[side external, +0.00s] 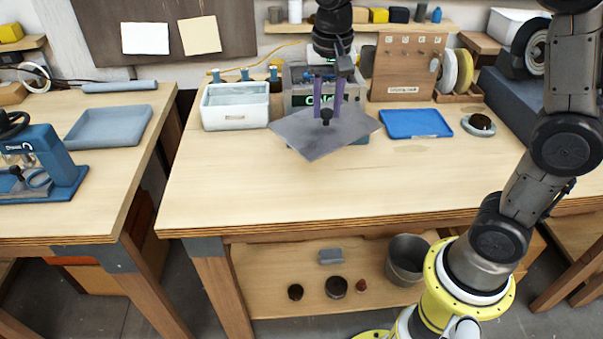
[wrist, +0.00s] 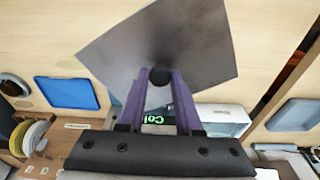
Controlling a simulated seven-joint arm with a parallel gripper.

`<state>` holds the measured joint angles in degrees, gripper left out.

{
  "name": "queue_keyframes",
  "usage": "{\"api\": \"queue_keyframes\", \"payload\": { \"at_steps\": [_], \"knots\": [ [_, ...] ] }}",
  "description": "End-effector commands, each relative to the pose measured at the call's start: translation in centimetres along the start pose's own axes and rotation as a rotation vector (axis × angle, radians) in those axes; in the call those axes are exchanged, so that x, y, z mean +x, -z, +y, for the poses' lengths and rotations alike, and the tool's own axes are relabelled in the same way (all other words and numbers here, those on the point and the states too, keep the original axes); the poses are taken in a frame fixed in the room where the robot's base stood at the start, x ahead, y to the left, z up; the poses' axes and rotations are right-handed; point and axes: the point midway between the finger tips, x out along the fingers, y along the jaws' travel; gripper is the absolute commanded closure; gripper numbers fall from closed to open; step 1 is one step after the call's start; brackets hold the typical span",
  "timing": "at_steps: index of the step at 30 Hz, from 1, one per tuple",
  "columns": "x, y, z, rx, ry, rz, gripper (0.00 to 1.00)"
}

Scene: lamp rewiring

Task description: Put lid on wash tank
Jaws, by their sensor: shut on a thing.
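My gripper (side external: 326,108) is shut on the black knob of a flat grey square lid (side external: 312,137). The lid is held above the back middle of the table. In the wrist view the lid (wrist: 195,45) lies beyond my purple fingers (wrist: 160,85), turned askew. A white open-topped tub (side external: 235,113) with pale liquid stands left of the lid. A grey box with green lettering (side external: 297,82) stands behind the lid, partly hidden by it. Which of these two is the wash tank I cannot tell for certain. The lid covers neither.
A blue tray (side external: 415,124) and a small dish with a dark disc (side external: 479,124) lie to the right. A wooden rack (side external: 405,70) and several spools stand behind. Blue-capped bottles (side external: 245,74) stand behind the tub. The table's front half is clear.

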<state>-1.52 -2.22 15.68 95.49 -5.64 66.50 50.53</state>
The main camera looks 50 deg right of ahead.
Motion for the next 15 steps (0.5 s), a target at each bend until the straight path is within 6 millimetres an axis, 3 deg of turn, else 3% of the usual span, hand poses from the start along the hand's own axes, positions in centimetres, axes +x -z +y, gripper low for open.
{"api": "queue_keyframes", "payload": {
  "at_steps": [7, 15],
  "knots": [
    [-1.2, 3.4, -4.4, -0.411, 0.053, 0.003, 1.0],
    [-2.8, 4.3, -5.7, -0.731, 0.09, 0.0, 1.0]
  ]
}}
